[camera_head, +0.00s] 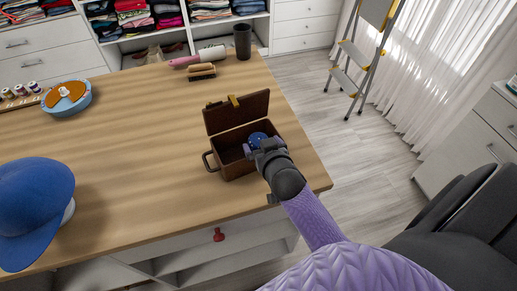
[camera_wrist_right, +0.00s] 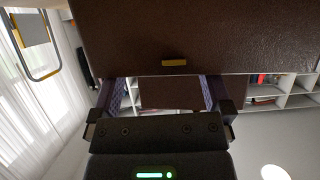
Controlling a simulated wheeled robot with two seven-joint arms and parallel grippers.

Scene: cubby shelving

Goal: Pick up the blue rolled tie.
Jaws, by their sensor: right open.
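A small brown case (camera_head: 240,166) with a handle stands open on the wooden table, its lid tilted up at the back. A blue rolled item with light specks, apparently the rolled tie (camera_head: 258,138), shows at the case's right inner side. My right gripper (camera_head: 250,147) is at the case's right side, close to the tie and partly covering it; I cannot tell whether they touch. In the right wrist view my right gripper (camera_wrist_right: 158,88) has its two fingers wide apart, with the brown case (camera_wrist_right: 200,40) close beyond them. The tie does not show there. My left gripper is out of view.
The wooden table (camera_head: 140,135) has free room left of the case. A blue cap (camera_head: 35,205) is at the near left, a round blue-orange item (camera_head: 67,97) at the far left. A brush (camera_head: 201,71), lint roller (camera_head: 205,56) and dark cup (camera_head: 242,41) stand at the back.

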